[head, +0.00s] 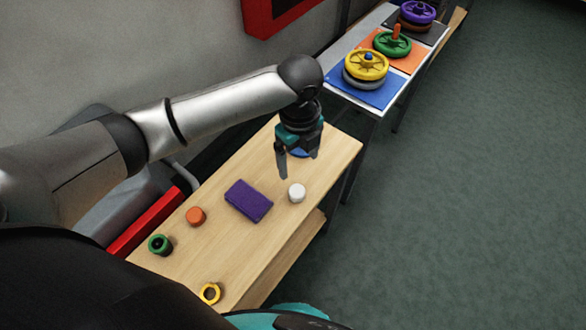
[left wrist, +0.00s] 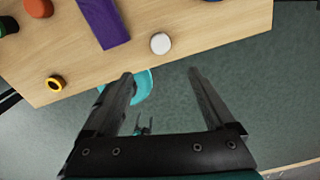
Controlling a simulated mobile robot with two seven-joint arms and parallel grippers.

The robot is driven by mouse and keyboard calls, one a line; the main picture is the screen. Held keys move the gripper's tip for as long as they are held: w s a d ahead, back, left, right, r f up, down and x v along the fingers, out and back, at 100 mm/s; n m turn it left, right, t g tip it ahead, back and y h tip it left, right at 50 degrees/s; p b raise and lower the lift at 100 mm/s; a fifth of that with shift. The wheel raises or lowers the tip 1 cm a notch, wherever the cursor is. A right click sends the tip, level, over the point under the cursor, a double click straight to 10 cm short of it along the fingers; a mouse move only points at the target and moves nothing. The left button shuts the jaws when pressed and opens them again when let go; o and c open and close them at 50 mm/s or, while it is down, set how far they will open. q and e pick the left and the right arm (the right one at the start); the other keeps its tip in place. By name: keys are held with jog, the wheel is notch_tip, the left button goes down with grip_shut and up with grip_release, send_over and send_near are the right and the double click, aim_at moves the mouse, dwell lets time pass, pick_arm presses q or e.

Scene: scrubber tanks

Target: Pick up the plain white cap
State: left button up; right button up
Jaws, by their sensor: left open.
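The plain white cap (head: 297,193) stands on the wooden table near its right edge, just right of a purple block. It also shows in the left wrist view (left wrist: 160,43), beyond the fingertips and near the table edge. My left gripper (head: 298,167) is open and empty, above the table. In the head view its fingers show just above the cap in the picture. In the left wrist view the open fingers (left wrist: 160,74) point towards the cap, with nothing between them.
The purple block (head: 248,200), an orange cap (head: 196,216), a green ring-like cap (head: 160,244) and a yellow ring (head: 210,293) share the table. A blue item (head: 299,152) is partly hidden behind my left gripper. A far table holds coloured handwheels (head: 366,65).

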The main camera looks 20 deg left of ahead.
pick_arm(q)
jog(key=b, duration=0.2)
send_over(297, 191)
notch_tip(297, 191, down, 6)
jog(key=shift+s+f, duration=0.1)
jog(key=shift+s, duration=0.05)
notch_tip(297, 191, down, 3)
jog(key=shift+r, duration=0.15)
jog(key=shift+f+b, duration=0.4)
jog(key=shift+f, duration=0.45)
jog(key=f, duration=0.2)
jog(key=f+b, duration=0.1)
jog(key=shift+w+f, duration=0.2)
jog(key=shift+f, duration=0.5)
pick_arm(e)
jog(key=f, duration=0.2)
jog(key=s+f, duration=0.1)
jog(key=f, duration=0.1)
jog(key=shift+d+f, duration=0.1)
jog(key=shift+d, duration=0.2)
